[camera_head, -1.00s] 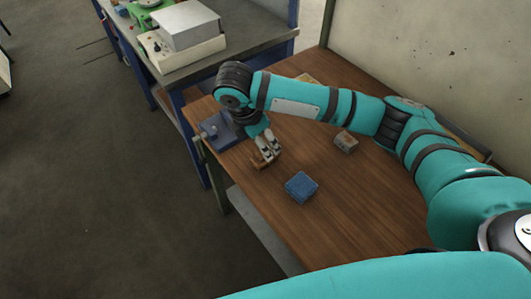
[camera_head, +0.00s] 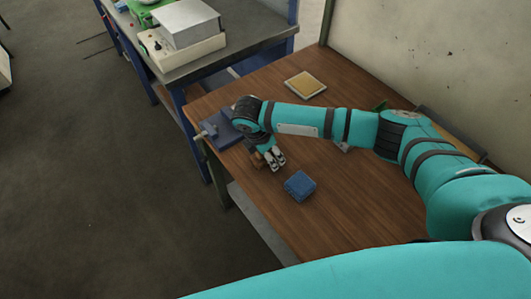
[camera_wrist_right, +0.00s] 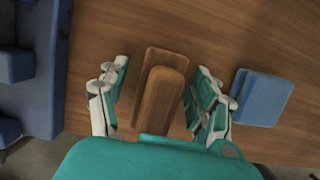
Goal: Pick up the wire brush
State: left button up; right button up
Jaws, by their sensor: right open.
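The wire brush (camera_wrist_right: 165,95) is a brown wooden piece lying on the wooden table (camera_head: 345,205); I see only its wooden top, no bristles. In the right wrist view it lies between the two fingers of my right gripper (camera_wrist_right: 160,82), which is open, with a gap on each side. In the head view the right gripper (camera_head: 275,163) points down low over the table, and the brush (camera_head: 257,160) shows partly behind it. My left gripper is out of view.
A blue block (camera_head: 300,185) lies close to the right gripper, also in the wrist view (camera_wrist_right: 261,97). A blue vise (camera_head: 222,130) sits at the table's left edge. A yellow-topped pad (camera_head: 305,85) lies farther back. The wall bounds the right.

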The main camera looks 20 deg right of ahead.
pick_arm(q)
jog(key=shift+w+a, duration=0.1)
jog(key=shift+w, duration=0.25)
pick_arm(e)
jog(key=c, duration=1.3)
jog(key=shift+r, duration=0.1)
jog(key=shift+r+b, duration=0.35)
jog(key=shift+r, duration=0.2)
notch_tip(320, 180, up, 2)
jog(key=shift+w+r+b, duration=0.1)
jog(key=shift+b, duration=0.35)
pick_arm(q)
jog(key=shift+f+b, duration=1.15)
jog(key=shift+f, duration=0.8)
pick_arm(e)
jog(key=shift+s+a+r, duration=0.25)
jog(key=shift+s+a, duration=1.1)
jog(key=shift+s, duration=0.95)
jog(key=shift+s+a+r, duration=0.25)
jog(key=shift+s+a, duration=1.15)
jog(key=shift+s, duration=0.95)
jog(key=shift+s+a+r, duration=0.25)
jog(key=shift+s+a, duration=1.1)
jog(key=shift+s, duration=0.95)
